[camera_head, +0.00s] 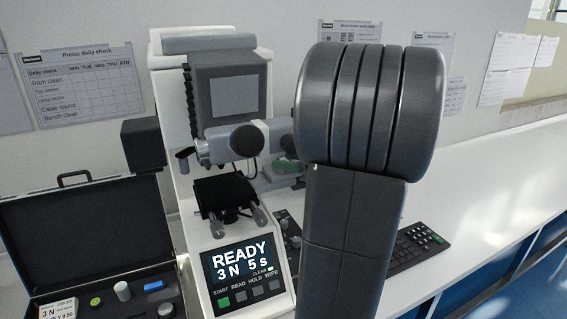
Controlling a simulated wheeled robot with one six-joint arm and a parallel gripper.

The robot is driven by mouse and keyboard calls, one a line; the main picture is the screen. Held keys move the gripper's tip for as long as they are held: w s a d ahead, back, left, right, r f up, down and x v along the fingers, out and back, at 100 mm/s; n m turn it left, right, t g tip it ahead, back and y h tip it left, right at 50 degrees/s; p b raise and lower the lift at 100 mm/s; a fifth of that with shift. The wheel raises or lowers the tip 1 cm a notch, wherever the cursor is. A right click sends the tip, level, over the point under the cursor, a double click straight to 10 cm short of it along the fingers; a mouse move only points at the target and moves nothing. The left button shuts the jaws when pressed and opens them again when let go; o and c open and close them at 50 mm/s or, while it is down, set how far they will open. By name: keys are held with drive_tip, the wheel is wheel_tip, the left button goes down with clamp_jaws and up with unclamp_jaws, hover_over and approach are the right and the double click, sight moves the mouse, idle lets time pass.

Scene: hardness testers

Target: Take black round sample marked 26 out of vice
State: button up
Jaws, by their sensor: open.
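The white hardness tester (170,90) stands at the middle left, with a lit panel (240,268) reading READY, 3 N, 5 s. Below its turret (228,146) is a black stage (224,190) with metal knobs at its front. I cannot make out a vice or the black round sample marked 26 on it. My own dark grey arm fills the middle right and covers part of the bench. My gripper does not show in this view, so I cannot see where it is relative to the tester.
An open black case (75,240) lies at the left, with a green ring (96,301), a pale cylinder (122,290) and a card (62,308) in it. A black keyboard (420,243) lies right of my arm. The white bench (490,180) is clear at the right.

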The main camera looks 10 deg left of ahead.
drive_tip(key=shift+a, duration=0.1)
drive_tip(key=c, duration=0.8)
